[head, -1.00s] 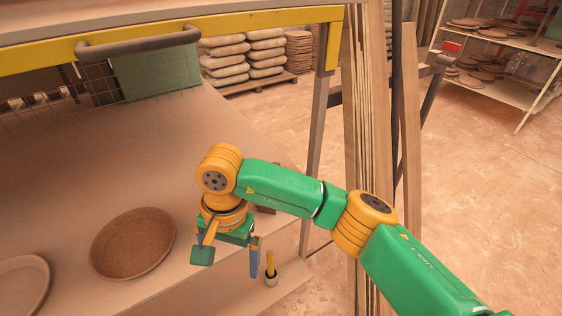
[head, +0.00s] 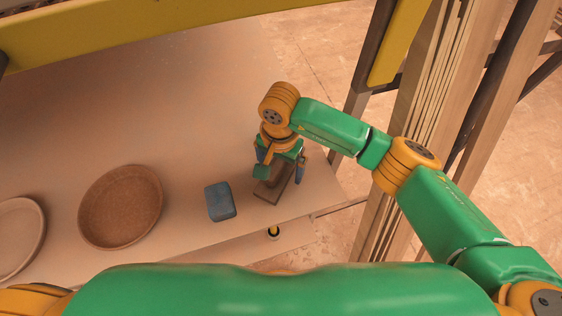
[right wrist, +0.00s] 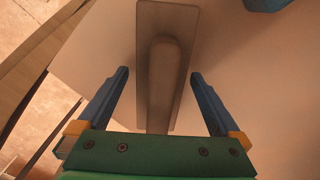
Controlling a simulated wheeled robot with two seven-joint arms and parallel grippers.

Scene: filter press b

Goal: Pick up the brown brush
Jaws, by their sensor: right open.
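The brown brush (head: 268,194), with a flat rectangular base and a raised rounded handle, lies on the table near its right front edge. My right gripper (head: 281,172) is over it, pointing down, and hides part of it. In the right wrist view, the brush (right wrist: 164,60) lies lengthwise between the two blue fingers of the open gripper (right wrist: 160,74). A gap shows on each side, so the fingers do not touch it. I cannot tell the exact height above it. My left gripper is not in view.
A blue-grey block (head: 220,201) lies left of the brush. A round brown dish (head: 120,206) and a paler dish (head: 20,236) are farther left. A yellow beam (head: 150,30) crosses the back, and upright boards (head: 425,110) stand at the right. A small yellow-handled item (head: 273,232) is below the table edge.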

